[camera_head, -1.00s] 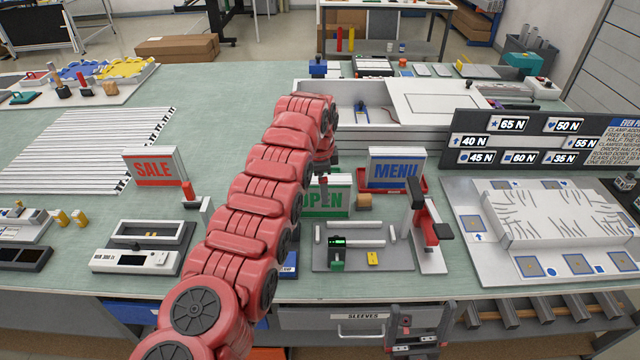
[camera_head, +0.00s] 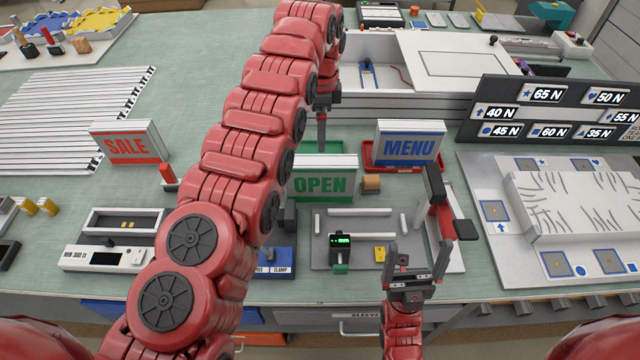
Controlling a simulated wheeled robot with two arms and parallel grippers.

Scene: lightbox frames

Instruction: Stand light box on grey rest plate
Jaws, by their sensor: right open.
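Three light boxes stand upright on the bench: a red SALE box (camera_head: 130,144) at left, a green OPEN box (camera_head: 321,180) in the middle, and a blue MENU box (camera_head: 408,146) on a red tray (camera_head: 375,163). A grey plate (camera_head: 320,257) with white bars lies in front of the OPEN box. My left gripper (camera_head: 321,140) points down just behind the OPEN box; its fingertips are too small and partly hidden to read. My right gripper (camera_head: 416,262) is open and empty, at the front edge of the grey plate, fingers pointing away from me.
A black-and-red upright tool (camera_head: 440,205) stands right of the plate, close to my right gripper. A green-lit device (camera_head: 340,243) and a yellow tag (camera_head: 380,254) sit on the plate. Bench surface between SALE and the slats is clear.

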